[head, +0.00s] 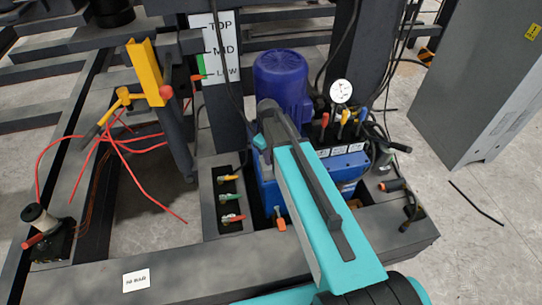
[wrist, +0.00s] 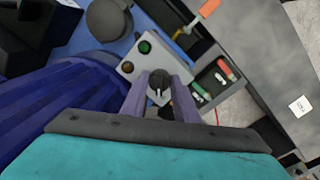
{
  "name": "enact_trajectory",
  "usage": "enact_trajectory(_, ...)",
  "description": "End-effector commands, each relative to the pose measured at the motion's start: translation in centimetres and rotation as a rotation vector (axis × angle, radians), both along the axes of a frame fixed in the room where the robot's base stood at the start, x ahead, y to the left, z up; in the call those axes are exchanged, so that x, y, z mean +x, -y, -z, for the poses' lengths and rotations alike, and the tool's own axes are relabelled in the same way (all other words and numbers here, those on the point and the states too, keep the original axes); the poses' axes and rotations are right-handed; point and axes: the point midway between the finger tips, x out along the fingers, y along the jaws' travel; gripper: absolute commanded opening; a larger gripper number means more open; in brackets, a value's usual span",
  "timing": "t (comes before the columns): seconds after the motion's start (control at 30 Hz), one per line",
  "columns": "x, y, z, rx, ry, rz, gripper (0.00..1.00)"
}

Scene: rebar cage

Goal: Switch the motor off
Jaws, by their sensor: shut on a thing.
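The motor is a blue-purple ribbed cylinder (head: 282,80) standing upright on the blue power unit; its ribbed side (wrist: 62,105) fills the left of the wrist view. Beside it, in the wrist view, is a small grey control box (wrist: 128,69) with a green button (wrist: 145,47), an amber-brown button (wrist: 127,67) and a black rotary knob (wrist: 158,82). My gripper (wrist: 160,80) is shut on the knob, one finger on each side. The knob's exact setting is hard to read. In the head view my arm hides the box and the knob.
A white gauge (head: 341,91) and coloured valve levers (head: 345,117) stand right of the motor. Hose couplings (head: 231,198) sit in a tray at left. A grey cabinet (head: 475,80) stands right.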

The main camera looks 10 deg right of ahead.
Motion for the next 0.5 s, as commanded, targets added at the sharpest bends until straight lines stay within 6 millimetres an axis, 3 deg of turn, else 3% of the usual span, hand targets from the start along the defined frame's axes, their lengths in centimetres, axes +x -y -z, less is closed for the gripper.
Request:
enact_trajectory(0.33,0.08,0.0,-0.05,-0.001,0.002,-0.006,0.05)
enact_trajectory(0.37,0.09,-0.01,-0.05,-0.001,0.002,-0.006,0.29)
enact_trajectory(0.47,0.08,-0.01,-0.04,-0.001,0.002,-0.006,0.46)
enact_trajectory(0.5,0.06,-0.01,-0.04,0.0,0.002,-0.006,0.46)
